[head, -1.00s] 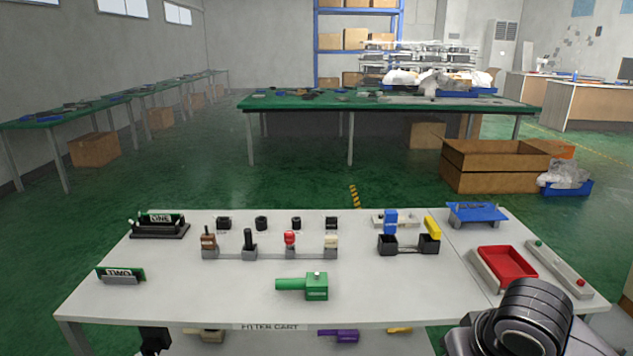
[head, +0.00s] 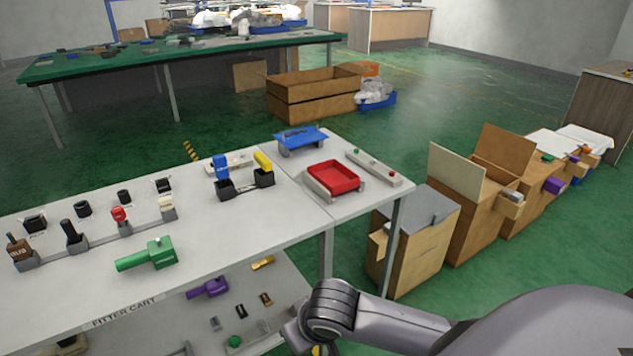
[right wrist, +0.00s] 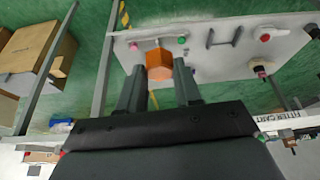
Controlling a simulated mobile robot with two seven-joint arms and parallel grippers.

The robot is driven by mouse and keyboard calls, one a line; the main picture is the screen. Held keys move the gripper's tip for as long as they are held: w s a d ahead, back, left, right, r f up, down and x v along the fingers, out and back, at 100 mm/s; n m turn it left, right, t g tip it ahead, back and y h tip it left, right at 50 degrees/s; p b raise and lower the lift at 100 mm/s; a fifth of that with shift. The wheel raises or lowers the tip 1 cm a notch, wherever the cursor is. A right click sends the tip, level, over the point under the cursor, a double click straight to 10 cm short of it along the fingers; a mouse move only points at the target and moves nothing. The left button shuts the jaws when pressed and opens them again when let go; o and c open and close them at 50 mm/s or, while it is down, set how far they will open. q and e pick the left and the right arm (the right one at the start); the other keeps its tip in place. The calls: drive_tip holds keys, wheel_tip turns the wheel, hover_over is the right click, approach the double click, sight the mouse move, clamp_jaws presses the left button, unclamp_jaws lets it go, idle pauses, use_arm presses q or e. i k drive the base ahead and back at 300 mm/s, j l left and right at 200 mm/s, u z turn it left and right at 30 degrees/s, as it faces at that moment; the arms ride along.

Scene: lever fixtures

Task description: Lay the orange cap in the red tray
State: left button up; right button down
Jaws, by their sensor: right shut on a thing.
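The orange cap (right wrist: 158,65) is between the two fingers of my right gripper (right wrist: 159,86) in the right wrist view, and the gripper is shut on it. In the head view, my right arm reaches in from the lower right to the cart's right end; its fingers and the cap cannot be made out there. The red tray (head: 334,178) sits in a pale holder on the right part of the white cart top, empty, beyond my right arm. My left gripper is not in view.
A blue stand (head: 301,140) and a strip with green and red buttons (head: 374,167) flank the tray. A green handled block (head: 147,254) lies left. The lower shelf (head: 240,305) holds several small parts. Cardboard boxes (head: 415,240) stand on the floor right of the cart.

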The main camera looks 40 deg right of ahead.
sight(332, 181)
drive_tip(key=l+u, duration=0.2)
drive_tip(key=u, duration=0.2)
drive_tip(key=l+u, duration=0.15)
drive_tip(key=u, duration=0.2)
drive_tip(key=l+u, duration=0.2)
drive_tip(key=k+l+u, duration=0.25)
drive_tip(key=l, duration=0.15)
drive_tip(key=k+l+u, duration=0.1)
drive_tip(key=l, duration=0.2)
drive_tip(key=l+u, duration=0.1)
drive_tip(key=l, duration=0.2)
drive_tip(key=k+l, duration=0.2)
drive_tip(key=l, duration=0.2)
drive_tip(key=k+l+u, duration=0.1)
drive_tip(key=l, duration=0.3)
drive_tip(key=k+l, duration=0.35)
